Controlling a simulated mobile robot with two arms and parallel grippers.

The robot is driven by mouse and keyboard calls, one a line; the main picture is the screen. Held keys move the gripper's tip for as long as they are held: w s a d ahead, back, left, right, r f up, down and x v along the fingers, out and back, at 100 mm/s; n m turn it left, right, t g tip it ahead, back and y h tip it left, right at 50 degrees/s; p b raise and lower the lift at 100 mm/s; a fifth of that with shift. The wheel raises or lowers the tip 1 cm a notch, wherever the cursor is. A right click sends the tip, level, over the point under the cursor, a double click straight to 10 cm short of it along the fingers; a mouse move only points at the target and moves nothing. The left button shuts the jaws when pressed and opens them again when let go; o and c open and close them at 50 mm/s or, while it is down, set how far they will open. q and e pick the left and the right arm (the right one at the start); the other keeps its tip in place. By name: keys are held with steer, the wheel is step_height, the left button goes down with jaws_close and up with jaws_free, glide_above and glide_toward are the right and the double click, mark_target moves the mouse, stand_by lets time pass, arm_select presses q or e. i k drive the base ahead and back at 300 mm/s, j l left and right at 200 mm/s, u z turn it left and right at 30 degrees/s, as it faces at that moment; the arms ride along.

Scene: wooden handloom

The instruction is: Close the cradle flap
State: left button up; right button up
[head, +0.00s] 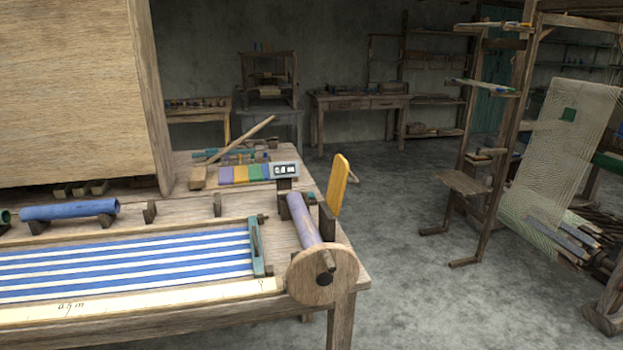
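A yellow panel (338,186) with a rounded top stands tilted up at the right edge of the wooden table. It may be the cradle flap, but I cannot tell for sure. In front of it a purple-blue roller (304,219) lies between dark wooden supports (327,222). A round wooden disc (322,275) with a dark peg is at the roller's near end. The foot of the yellow panel is hidden behind the roller and supports. Neither of my grippers is in view.
Blue-and-white striped cloth (125,262) lies on the table behind a pale measuring strip (140,304). A blue tube (68,210) rests on small blocks at left. A large wooden panel (70,95) rises at left. The grey floor (430,290) to the right is open.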

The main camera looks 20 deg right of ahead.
mark_target(337, 180)
steer(key=l, duration=0.55)
steer(key=k+l+u, duration=0.1)
steer(key=l, duration=0.95)
steer(key=k+l+u, duration=0.1)
steer(key=l, duration=0.45)
steer(key=k+l, duration=0.1)
steer(key=l, duration=0.4)
